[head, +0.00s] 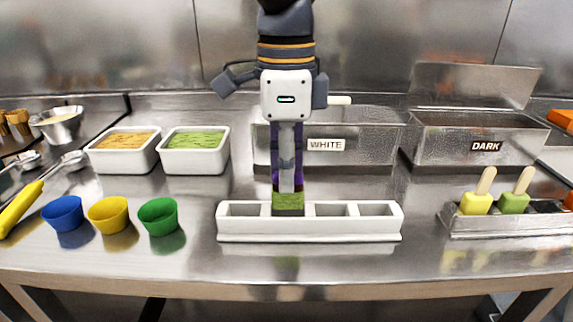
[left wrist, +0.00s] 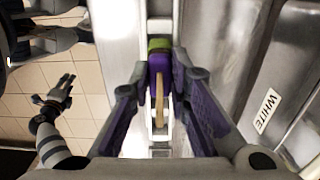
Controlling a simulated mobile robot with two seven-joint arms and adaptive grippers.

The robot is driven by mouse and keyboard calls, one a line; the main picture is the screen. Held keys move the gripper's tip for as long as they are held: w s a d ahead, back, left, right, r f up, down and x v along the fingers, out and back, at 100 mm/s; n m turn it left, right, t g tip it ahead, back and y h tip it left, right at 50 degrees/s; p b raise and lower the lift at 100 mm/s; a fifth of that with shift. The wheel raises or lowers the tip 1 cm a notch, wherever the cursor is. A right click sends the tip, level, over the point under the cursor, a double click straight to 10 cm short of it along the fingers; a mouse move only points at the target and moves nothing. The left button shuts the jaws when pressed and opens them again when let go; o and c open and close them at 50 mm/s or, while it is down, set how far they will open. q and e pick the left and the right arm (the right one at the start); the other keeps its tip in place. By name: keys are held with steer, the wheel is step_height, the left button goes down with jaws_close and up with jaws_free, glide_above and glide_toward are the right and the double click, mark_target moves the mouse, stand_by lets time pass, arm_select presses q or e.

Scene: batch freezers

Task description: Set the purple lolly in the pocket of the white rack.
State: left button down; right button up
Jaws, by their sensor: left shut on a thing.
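The purple lolly (left wrist: 157,64) has a green end and a pale stick that points back towards my left gripper (left wrist: 160,78). In the head view the left gripper (head: 288,186) hangs straight down, shut on the lolly. The lolly's green end (head: 288,204) is lowest, at the second pocket from the left of the white rack (head: 310,238). I cannot tell whether the end is inside the pocket or just above it. The rack's other pockets look empty. My right gripper (left wrist: 58,92) seems to show in the left wrist view with fingers spread, over the tiled floor, holding nothing.
Behind the rack stand the WHITE bin (head: 375,143) and the DARK bin (head: 480,148). Blue, yellow and green cups (head: 158,217) stand to the left. A metal tray (head: 500,226) with lollies stands to the right. The counter before the rack is clear.

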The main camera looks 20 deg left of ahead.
mark_target(287, 206)
arm_select(q)
steer(key=shift+f, duration=1.9)
stand_by(0.6)
steer(key=c, duration=1.4)
jaws_free()
steer(key=shift+c, duration=0.2)
step_height(287, 206, up, 12)
steer(key=shift+r, duration=0.1)
